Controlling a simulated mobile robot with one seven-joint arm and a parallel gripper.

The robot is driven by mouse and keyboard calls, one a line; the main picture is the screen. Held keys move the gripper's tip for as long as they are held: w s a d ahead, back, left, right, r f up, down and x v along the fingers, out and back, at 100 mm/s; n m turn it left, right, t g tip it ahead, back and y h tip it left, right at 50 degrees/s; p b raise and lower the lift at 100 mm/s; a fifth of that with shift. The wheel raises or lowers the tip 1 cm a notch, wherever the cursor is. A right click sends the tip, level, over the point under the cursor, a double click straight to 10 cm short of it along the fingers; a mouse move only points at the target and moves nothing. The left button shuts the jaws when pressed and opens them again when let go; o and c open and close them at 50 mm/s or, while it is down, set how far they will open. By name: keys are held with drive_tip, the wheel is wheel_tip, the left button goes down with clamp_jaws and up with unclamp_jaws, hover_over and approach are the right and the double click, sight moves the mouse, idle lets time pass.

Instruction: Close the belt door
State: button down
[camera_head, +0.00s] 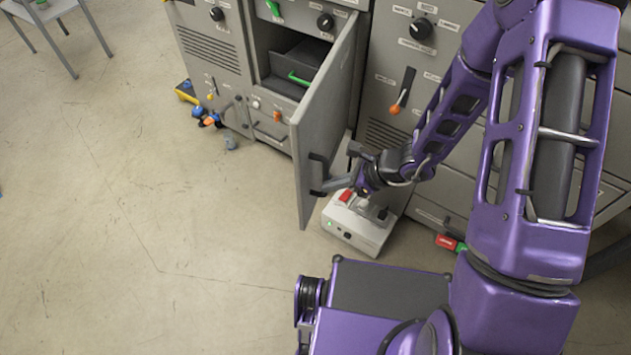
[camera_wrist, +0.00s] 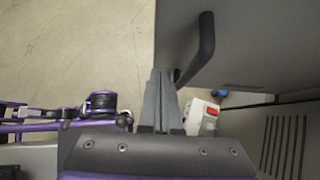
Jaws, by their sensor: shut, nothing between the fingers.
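The belt door (camera_head: 325,115) is a tall grey panel that stands wide open, swung out from the grey machine. Its dark handle (camera_head: 317,172) is on the outer face near the free edge. My gripper (camera_head: 326,187) is on the outer side of the door, low and beside the handle, with its fingers shut and empty. In the wrist view, the shut fingers (camera_wrist: 159,78) point along the door (camera_wrist: 250,45), with the handle (camera_wrist: 205,48) just right of them. I cannot tell whether they touch the door or handle.
The open compartment (camera_head: 290,65) holds a dark drawer with a green handle. A light box with a red button (camera_head: 355,225) stands on the floor below my gripper. A red-and-green item (camera_head: 450,242) lies by the machine. The floor left of the door is mostly clear.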

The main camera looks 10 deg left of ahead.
sight(304, 183)
drive_tip(key=shift+w+a, duration=0.15)
drive_tip(key=shift+a, duration=0.9)
drive_tip(key=shift+w+a, duration=0.15)
drive_tip(key=shift+a, duration=0.9)
drive_tip(key=shift+a, duration=0.1)
